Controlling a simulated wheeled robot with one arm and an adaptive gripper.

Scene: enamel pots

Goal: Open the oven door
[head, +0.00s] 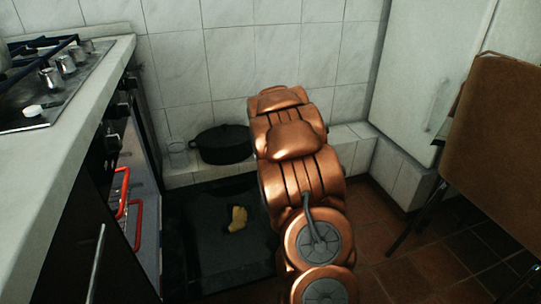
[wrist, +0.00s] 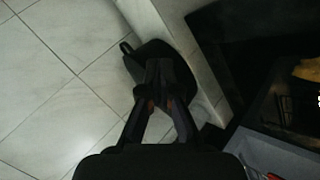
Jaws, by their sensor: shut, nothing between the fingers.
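The oven (head: 147,190) is built in under the counter at the left of the head view, with dark knobs above its opening. Its door (head: 190,270) appears folded down, a dark flat panel low in front of the opening. A yellow cloth-like item (head: 237,218) lies over this panel; it also shows at the right edge of the wrist view (wrist: 308,70). My gripper (wrist: 166,72) is shut and empty in the wrist view, its fingertips overlapping a black pot in the picture. Contact is unclear. In the head view my arm hides the gripper.
The black pot (head: 224,144) stands on a low tiled ledge by the wall, beside a clear glass (head: 178,153). Red bars (head: 122,192) show at the oven opening. A brown chair (head: 500,150) stands at the right. Tiled floor (head: 425,270) is open between.

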